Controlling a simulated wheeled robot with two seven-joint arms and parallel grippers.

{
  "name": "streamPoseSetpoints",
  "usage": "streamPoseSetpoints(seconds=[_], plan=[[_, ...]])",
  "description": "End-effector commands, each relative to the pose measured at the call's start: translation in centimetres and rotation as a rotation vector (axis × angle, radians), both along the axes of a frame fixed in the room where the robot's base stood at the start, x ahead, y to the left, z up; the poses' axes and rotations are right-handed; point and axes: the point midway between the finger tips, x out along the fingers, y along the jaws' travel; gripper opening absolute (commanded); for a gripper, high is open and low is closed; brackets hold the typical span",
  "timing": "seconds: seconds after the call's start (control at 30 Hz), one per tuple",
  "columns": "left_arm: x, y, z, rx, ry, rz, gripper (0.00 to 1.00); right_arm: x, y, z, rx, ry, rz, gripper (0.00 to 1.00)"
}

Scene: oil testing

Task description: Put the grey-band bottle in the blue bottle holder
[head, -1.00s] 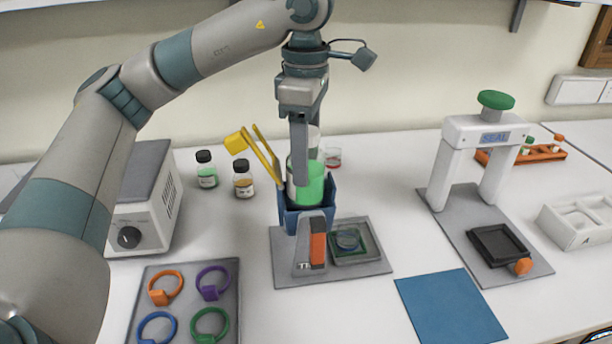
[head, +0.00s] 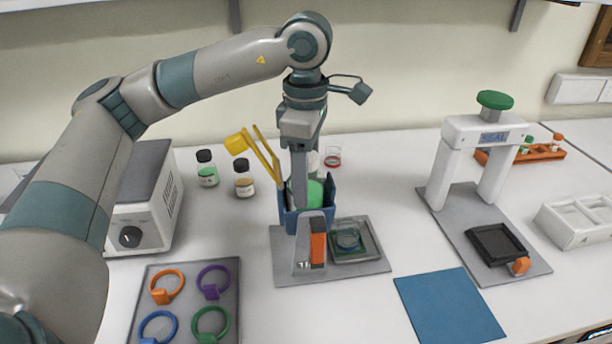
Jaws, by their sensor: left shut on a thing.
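The blue bottle holder (head: 291,222) stands on a grey base plate (head: 350,267) in the middle of the table. A bottle with green contents (head: 316,194) sits low between the holder's walls, upright as far as I can see. My left gripper (head: 299,190) points straight down from above and is shut on this bottle. Its near finger covers part of the bottle, and the holder's front hides the bottle's lower part. I cannot make out the bottle's grey band or whether it touches the holder's floor. My right gripper is not in view.
A yellow clamp arm (head: 262,152) rises close to the left of my gripper. Two small black-capped bottles, green (head: 207,170) and amber (head: 244,180), stand behind left. A white press (head: 487,135) stands right. A blue mat (head: 450,307) lies front right.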

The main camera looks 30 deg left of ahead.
Motion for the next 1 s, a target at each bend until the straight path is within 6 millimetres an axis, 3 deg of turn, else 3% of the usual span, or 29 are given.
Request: streamPoseSetpoints(seconds=[0.27, 0.3, 0.63, 0.83, 1.0], plan=[[0.0, 0.0, -0.2, 0.000, -0.001, 0.000, 0.18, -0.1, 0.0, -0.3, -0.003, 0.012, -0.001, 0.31], [0.0, 0.0, -0.2, 0.000, 0.000, 0.000, 0.60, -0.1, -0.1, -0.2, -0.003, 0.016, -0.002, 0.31], [0.0, 0.0, -0.2, 0.001, 0.000, 0.000, 0.61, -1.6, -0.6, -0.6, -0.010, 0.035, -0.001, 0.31], [0.0, 0.0, 0.3, 0.000, -0.001, 0.000, 0.61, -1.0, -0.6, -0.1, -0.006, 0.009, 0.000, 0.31], [0.1, -0.1, 2.2, 0.000, -0.003, 0.000, 0.61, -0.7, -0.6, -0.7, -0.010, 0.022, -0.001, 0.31]])
